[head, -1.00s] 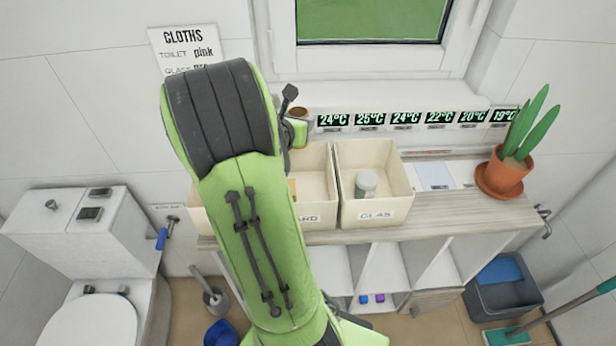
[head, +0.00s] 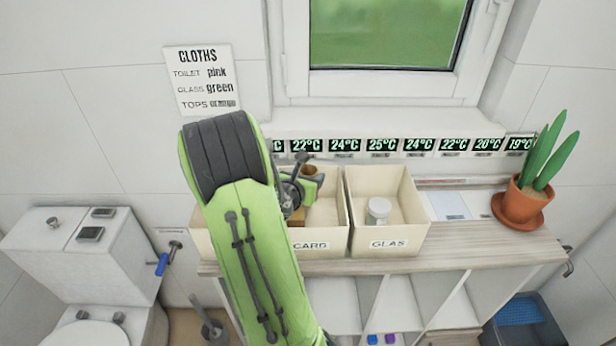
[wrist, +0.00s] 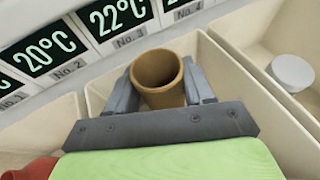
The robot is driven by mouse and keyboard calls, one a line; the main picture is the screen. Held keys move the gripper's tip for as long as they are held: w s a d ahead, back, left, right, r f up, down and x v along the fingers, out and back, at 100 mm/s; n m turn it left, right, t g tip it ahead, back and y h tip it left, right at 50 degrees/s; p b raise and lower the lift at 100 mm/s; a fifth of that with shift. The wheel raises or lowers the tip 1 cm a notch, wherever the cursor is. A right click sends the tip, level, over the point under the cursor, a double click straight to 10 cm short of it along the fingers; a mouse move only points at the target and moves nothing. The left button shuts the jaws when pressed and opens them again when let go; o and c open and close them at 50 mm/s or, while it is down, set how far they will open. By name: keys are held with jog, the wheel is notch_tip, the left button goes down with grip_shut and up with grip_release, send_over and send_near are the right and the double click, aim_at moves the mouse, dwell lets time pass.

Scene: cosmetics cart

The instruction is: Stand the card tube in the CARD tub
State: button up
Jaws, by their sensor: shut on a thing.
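A brown, hollow card tube (wrist: 158,78) stands upright between the two grey fingers of my gripper (wrist: 160,92) in the wrist view. The gripper is shut on it. In the head view the tube's top (head: 311,170) shows behind my gripper (head: 303,185), at the back of the cream CARD tub (head: 328,232). In the wrist view the tube is over that tub (wrist: 245,92), within its rim outline. The tube's lower end is hidden, so I cannot tell whether it touches the floor. A brown patch (head: 297,216) shows inside the tub; I cannot tell what it is.
The GLAS tub (head: 388,244) with a white-lidded jar (head: 378,210) stands right of the CARD tub. Another tub (head: 200,240) is partly hidden behind my arm on the left. Temperature displays (head: 382,145) line the wall behind. A potted plant (head: 522,203) stands at the shelf's right end.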

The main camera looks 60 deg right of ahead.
jog(key=shift+f, duration=0.25)
jog(key=o, duration=1)
jog(key=shift+a+f, duration=0.1)
jog(key=b+v, duration=0.2)
jog(key=v, duration=0.4)
jog(key=r+b+v, duration=0.1)
jog(key=b+v, duration=0.1)
jog(key=v, duration=0.4)
jog(key=shift+w+r, duration=0.1)
jog(key=shift+r, duration=0.15)
